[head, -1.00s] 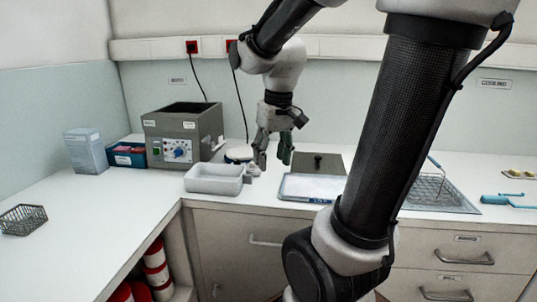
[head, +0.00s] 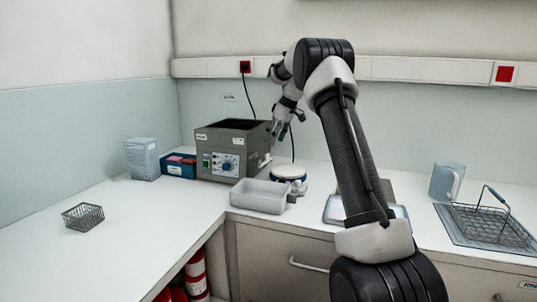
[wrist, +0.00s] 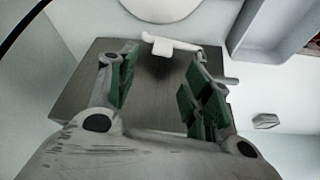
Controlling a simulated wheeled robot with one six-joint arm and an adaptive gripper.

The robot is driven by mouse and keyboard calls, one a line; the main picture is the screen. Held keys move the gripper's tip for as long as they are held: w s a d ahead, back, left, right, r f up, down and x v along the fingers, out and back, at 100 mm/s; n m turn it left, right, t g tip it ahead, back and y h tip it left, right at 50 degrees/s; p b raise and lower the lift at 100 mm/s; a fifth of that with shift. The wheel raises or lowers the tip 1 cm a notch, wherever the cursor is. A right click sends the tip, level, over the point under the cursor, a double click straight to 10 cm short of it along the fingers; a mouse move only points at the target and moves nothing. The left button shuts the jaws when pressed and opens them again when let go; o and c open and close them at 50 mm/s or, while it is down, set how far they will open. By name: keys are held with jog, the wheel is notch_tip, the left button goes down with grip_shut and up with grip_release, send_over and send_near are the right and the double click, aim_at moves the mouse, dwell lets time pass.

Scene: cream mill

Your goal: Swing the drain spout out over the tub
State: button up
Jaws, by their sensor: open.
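The bath (head: 243,163) is a grey box with an open top and a front control panel. Its metallic side wall (wrist: 155,88) fills the middle of the wrist view. A white spout-like fitting (wrist: 172,46) shows near that wall's upper edge, beyond my fingers; the left finger is close to its line of sight. The tub (head: 258,196) is pale grey and empty, on the bench in front of the bath; it is at upper right in the wrist view (wrist: 275,35). My gripper (head: 283,130) is open and empty, green-padded, beside the bath's right side and above the bench.
A blue box (head: 179,166), a pale carton (head: 142,158) and a wire basket (head: 83,216) stand to the left. A jug (head: 447,181) and a basket on a tray (head: 480,225) are right. The left bench is mostly clear.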

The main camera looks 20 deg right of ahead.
aim_at(268, 154)
jog(key=shift+n, duration=0.5)
jog(key=x, duration=0.8)
jog(key=shift+s+f, duration=0.2)
grip_shut()
